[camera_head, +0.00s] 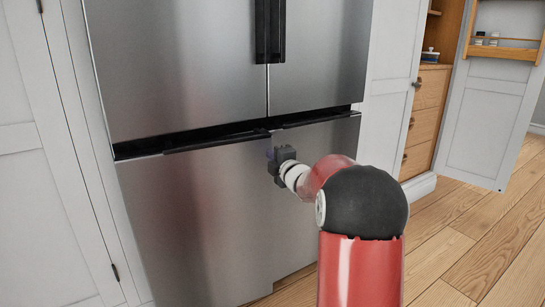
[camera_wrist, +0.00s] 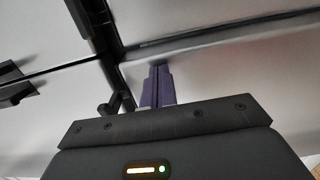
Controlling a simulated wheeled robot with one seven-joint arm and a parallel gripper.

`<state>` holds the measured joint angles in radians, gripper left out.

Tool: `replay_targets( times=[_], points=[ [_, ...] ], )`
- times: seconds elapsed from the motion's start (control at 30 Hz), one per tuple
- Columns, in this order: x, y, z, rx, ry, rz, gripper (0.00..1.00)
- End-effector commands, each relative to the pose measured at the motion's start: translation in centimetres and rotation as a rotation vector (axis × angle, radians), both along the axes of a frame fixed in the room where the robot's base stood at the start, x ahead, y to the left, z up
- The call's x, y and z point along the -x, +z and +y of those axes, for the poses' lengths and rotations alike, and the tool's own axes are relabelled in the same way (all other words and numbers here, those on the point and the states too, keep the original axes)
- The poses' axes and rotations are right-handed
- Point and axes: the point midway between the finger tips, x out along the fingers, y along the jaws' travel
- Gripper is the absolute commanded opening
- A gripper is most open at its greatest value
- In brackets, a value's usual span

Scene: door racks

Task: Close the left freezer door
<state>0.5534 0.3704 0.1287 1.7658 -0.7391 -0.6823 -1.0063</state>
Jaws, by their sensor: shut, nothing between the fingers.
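The left freezer door (camera_head: 200,220) is the lower left steel panel of the fridge in the head view. Its right edge seems to stand slightly forward of the right freezer door (camera_head: 318,148), so it looks nearly closed; the exact gap is hard to tell. My gripper (camera_head: 271,154) is at the upper right corner of the left freezer door, near the seam between the two lower doors. In the wrist view, my gripper's purple fingers (camera_wrist: 160,72) are together and empty, pointing at the steel front beside dark gaps. Whether they touch it is unclear.
The upper fridge doors (camera_head: 180,60) are shut, with dark vertical handles (camera_head: 270,30) at their middle. White cabinet panels (camera_head: 40,170) stand at the left. At the right are wooden drawers (camera_head: 426,105), an open white cabinet door (camera_head: 488,120) and clear wooden floor (camera_head: 480,240).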

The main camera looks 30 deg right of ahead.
Motion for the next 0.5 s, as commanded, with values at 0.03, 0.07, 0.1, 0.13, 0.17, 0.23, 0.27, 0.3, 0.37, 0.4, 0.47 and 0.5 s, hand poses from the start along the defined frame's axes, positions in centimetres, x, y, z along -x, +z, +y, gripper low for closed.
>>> replay_targets(
  times=[0.03, 0.07, 0.1, 0.13, 0.17, 0.23, 0.27, 0.3, 0.37, 0.4, 0.47, 0.5],
  points=[
    [0.0, 0.0, 0.0, 0.0, 0.0, 0.0, 0.0],
    [-0.1, 0.0, 0.0, 0.0, 0.0, 0.0, 0.0],
    [0.0, 0.0, 0.0, 0.0, 0.0, 0.0, 0.0],
    [0.0, 0.0, 0.0, 0.0, 0.0, 0.0, 0.0],
    [0.0, 0.0, 0.0, 0.0, 0.0, 0.0, 0.0],
    [0.0, 0.0, 0.0, 0.0, 0.0, 0.0, 0.0],
    [0.0, 0.0, 0.0, 0.0, 0.0, 0.0, 0.0],
    [-0.1, 0.0, 0.0, 0.0, 0.002, 0.0, 0.0],
    [-0.5, 0.2, 0.0, 0.0, 0.01, 0.0, 0.0],
    [-0.9, 0.4, -0.1, 0.0, 0.019, 0.0, 0.0],
    [-1.8, 0.6, -0.1, 0.0, 0.038, -0.001, 0.0],
    [-2.5, 0.6, -0.2, -0.001, 0.053, -0.001, 0.0]
  ],
)
